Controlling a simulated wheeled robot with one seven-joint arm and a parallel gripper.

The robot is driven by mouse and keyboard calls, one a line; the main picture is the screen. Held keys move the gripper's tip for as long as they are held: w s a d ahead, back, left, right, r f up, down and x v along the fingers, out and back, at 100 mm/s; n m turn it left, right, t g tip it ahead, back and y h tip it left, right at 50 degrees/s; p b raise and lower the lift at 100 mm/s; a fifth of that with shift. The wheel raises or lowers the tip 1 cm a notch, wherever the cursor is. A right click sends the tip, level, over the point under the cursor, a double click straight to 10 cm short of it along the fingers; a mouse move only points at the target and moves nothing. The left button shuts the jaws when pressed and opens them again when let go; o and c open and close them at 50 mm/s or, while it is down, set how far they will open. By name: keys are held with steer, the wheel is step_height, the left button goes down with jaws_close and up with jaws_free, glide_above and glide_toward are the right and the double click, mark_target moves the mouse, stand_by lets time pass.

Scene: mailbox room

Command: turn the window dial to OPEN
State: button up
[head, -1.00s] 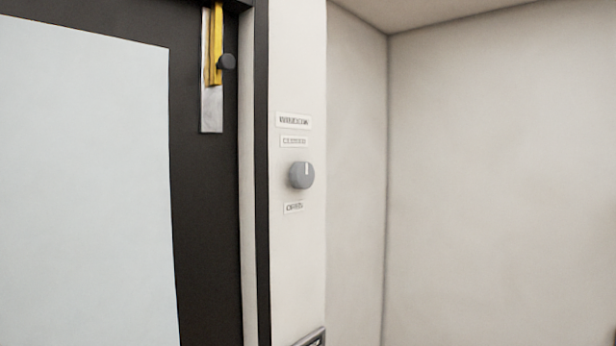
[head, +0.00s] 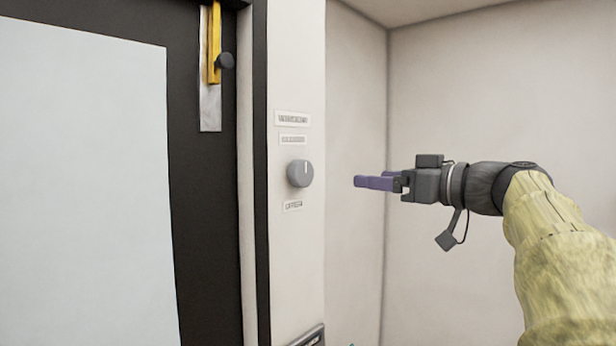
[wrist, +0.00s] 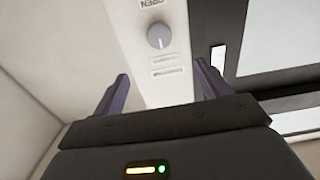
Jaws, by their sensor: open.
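The window dial (head: 300,173) is a round grey knob with a pale pointer mark, on a white wall panel. The mark points up, toward the CLOSED label (head: 293,140); the OPEN label (head: 292,206) is below the dial. My gripper (head: 362,182) has purple fingers, is open and empty, and is to the right of the dial, apart from it. In the wrist view the dial (wrist: 159,36) shows upside down, beyond and between the two spread fingers (wrist: 162,90).
A dark-framed window or door with a pale pane (head: 85,180) is left of the panel. A yellow and silver latch (head: 212,70) with a black knob is on its frame. A dark fitting (head: 310,337) is low on the panel. The space between gripper and dial is clear.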

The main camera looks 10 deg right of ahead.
mark_target(306, 175)
steer(key=shift+w, duration=0.15)
steer(key=p+x, duration=0.9)
steer(key=x, duration=0.7)
steer(key=shift+w+a+p, duration=0.15)
steer(key=shift+p, duration=0.25)
steer(key=shift+w+a+f, duration=0.15)
steer(key=shift+w+a, duration=0.1)
steer(key=shift+w, duration=0.15)
steer(key=c, duration=1)
